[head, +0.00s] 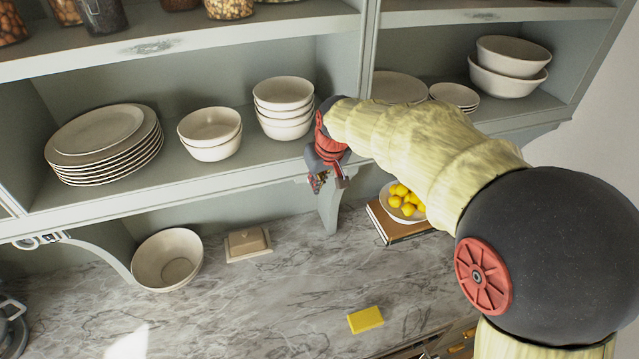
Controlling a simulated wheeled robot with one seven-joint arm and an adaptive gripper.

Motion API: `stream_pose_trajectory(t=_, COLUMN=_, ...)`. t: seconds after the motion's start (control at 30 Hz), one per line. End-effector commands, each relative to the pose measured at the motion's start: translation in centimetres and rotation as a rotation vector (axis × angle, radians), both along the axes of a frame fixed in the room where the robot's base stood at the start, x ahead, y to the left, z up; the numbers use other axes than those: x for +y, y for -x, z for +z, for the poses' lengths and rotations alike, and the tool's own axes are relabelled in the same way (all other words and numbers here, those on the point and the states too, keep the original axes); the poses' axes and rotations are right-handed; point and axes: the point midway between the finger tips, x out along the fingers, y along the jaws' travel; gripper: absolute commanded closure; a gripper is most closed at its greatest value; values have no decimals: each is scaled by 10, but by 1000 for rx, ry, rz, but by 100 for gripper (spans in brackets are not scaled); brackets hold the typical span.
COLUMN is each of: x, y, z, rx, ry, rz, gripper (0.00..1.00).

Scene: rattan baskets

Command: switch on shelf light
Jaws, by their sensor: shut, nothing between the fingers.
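My gripper (325,182) is just in front of the lower shelf edge, near the shelf's upright divider, with its fingers pointing down. It is shut and looks empty. The shelf (190,185) is grey-green and holds white dishes. I cannot make out a light or a switch with certainty; the underside of the shelf near the gripper is partly hidden by the gripper and my arm. I cannot tell whether the gripper touches the shelf edge.
Stacked bowls (284,105) stand just behind the gripper, with plates (105,145) further left. Below are a bowl of lemons (403,200) on books, an empty bowl (167,259), a butter dish (247,244) and a yellow sponge (365,319). The marble counter's middle (270,300) is clear.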

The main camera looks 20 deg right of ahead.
Motion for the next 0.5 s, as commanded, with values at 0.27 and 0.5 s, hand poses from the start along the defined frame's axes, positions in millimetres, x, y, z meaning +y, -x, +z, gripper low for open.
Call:
stream_pose_trajectory(t=0.27, x=1, y=-1, z=-1, rx=0, ry=0, rz=0, gripper=100)
stream_pose_trajectory(t=0.5, x=4, y=-8, z=-1, rx=0, ry=0, rz=0, gripper=100)
